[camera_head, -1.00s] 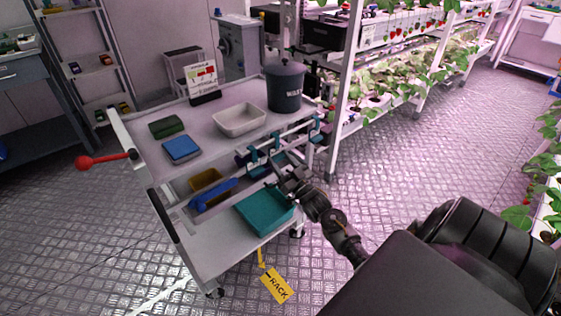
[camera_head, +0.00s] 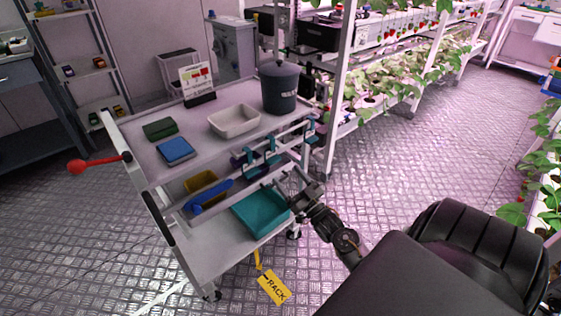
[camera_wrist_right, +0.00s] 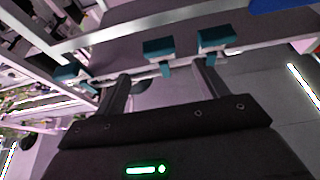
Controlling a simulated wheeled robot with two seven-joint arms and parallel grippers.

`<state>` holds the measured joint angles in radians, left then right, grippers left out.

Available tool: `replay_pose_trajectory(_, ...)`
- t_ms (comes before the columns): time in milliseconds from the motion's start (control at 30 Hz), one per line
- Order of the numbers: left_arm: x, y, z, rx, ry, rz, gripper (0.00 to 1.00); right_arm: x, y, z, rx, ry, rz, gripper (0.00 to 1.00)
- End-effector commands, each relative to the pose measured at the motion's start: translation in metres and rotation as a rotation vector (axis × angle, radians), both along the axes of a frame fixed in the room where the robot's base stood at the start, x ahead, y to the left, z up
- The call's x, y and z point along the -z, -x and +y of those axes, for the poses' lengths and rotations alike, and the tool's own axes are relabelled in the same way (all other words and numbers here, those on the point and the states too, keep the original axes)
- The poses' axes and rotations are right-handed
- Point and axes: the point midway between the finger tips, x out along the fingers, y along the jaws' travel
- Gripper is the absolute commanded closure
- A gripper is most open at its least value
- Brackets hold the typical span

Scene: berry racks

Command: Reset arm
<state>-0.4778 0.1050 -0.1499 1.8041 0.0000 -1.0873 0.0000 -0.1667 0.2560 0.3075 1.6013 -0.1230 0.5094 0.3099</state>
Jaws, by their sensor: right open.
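My right gripper (camera_head: 287,180) is at the near right side of the white cart (camera_head: 150,165), close to its side rail. In the right wrist view, its two fingers (camera_wrist_right: 163,88) stand wide apart with nothing between them. Teal clips on the rail lie just beyond: one is at the left (camera_wrist_right: 75,73), one in the middle (camera_wrist_right: 159,50), one at the right (camera_wrist_right: 217,38). I cannot tell whether a fingertip touches them. My left gripper is not in view.
On the cart top are a white tray (camera_head: 234,130), a dark bin (camera_head: 280,92), a blue cloth (camera_head: 175,151), a green cloth (camera_head: 160,129) and a sign (camera_head: 198,84). A teal tray (camera_head: 262,222) sits on the lower shelf. Plant racks (camera_head: 327,145) stand behind.

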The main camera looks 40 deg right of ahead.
Motion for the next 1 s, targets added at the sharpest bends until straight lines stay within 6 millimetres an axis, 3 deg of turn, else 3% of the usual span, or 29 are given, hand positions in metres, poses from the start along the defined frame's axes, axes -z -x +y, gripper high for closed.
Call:
replay_pose_trajectory(100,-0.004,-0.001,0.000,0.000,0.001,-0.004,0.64,0.008,0.018,0.000,0.000,0.000,0.002,0.28)
replay_pose_trajectory(267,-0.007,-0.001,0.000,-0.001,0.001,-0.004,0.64,0.013,0.030,0.001,0.000,-0.001,0.000,0.28)
replay_pose_trajectory(767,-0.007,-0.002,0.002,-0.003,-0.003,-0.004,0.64,0.017,0.032,-0.001,0.012,0.010,0.019,0.28)
replay_pose_trajectory(867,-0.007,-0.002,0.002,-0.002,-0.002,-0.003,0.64,0.034,0.026,-0.008,0.053,0.021,0.119,0.28)
replay_pose_trajectory(1000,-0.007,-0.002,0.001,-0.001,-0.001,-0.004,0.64,0.083,0.016,-0.008,0.126,0.044,0.401,0.28)
